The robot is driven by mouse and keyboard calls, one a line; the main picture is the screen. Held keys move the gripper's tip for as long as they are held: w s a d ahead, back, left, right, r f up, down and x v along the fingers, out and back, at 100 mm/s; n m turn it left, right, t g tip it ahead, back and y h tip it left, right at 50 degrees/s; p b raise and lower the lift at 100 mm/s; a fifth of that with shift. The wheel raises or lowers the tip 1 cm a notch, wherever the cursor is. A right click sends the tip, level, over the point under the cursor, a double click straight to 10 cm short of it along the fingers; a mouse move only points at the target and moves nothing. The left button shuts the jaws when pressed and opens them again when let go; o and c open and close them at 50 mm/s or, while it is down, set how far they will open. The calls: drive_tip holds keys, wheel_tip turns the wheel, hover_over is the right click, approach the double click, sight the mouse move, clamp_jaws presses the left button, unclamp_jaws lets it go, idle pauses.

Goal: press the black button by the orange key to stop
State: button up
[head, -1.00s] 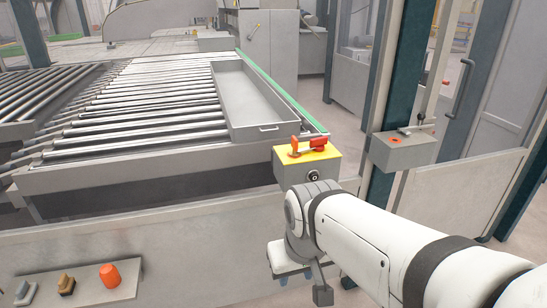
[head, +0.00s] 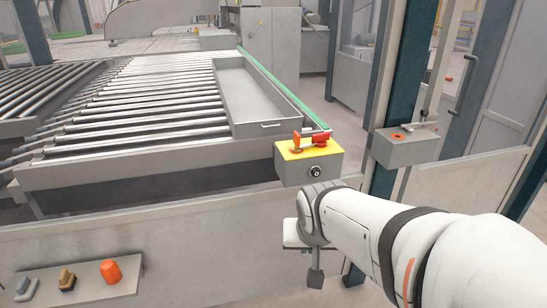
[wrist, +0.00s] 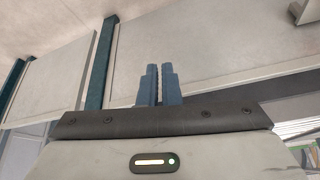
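A grey box (head: 308,168) with a yellow top stands at the conveyor's near right corner. My arm's wrist end is just below and in front of this box, apart from the button in the picture. The button is not seen in the wrist view.
A second grey box (head: 406,149) with a small orange part is by the teal post at right. A sloped panel (head: 130,290) at lower left carries an orange button (head: 110,272) and two switches. A roller conveyor (head: 130,110) with a grey tray (head: 255,128) lies behind a low wall.

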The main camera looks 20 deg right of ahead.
drive_tip(key=w+d+f+m+t, duration=0.1)
drive_tip(key=w+d, duration=0.1)
drive_tip(key=w+d+m+t+h+b, duration=0.1)
drive_tip(key=w+d+m, duration=0.1)
drive_tip(key=w+d, duration=0.1)
drive_tip(key=w+d+f+m+t+b, duration=0.1)
drive_tip(key=w+d+m+t, duration=0.1)
drive_tip(key=w+d, duration=0.1)
drive_tip(key=shift+f+h, duration=0.3)
drive_tip(key=shift+h, duration=0.1)
clamp_jaws()
drive_tip(key=w+d+f+m+t+y+b, duration=0.1)
drive_tip(key=w+d+m+t+y+b, duration=0.2)
drive_tip(key=d+m+t, duration=0.3)
drive_tip(key=w+m+t+b, duration=0.1)
drive_tip(key=m+t, duration=0.2)
drive_tip(key=shift+d+m+b, duration=0.3)
drive_tip(key=shift+d+b, duration=0.05)
drive_tip(key=shift+b, duration=0.05)
drive_tip(key=shift+w+p, duration=0.15)
drive_tip(key=shift+p, duration=0.15)
drive_tip(key=p, duration=0.8)
approach(317, 174)
drive_tip(key=w, duration=0.6)
drive_tip(key=shift+w+r, duration=0.1)
drive_tip(key=shift+w, duration=0.3)
